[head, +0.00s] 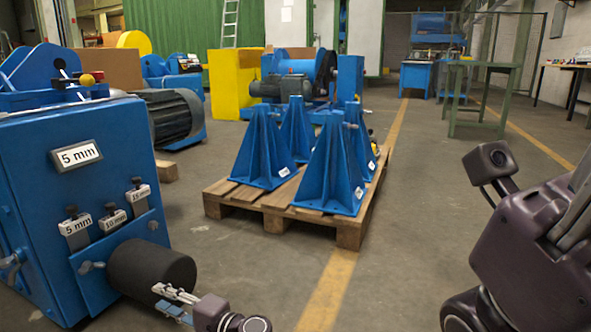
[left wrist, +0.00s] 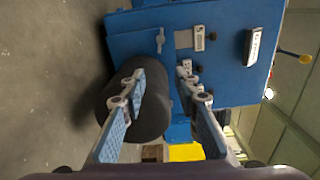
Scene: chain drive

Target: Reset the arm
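My left gripper (head: 168,302) is at the lower left of the head view, beside the front of a dark cylinder (head: 150,270) on the blue machine (head: 30,150). The blue machine fills the upper part of the left wrist view (left wrist: 140,45). Parts of my right arm show at the right of the head view, but its gripper is out of view.
A wooden pallet (head: 275,219) with several blue stands (head: 335,175) is on the floor in the middle. A yellow block (head: 233,85) and another blue machine stand behind it. A green frame table (head: 487,68) is at the back right. The floor right of the pallet is clear.

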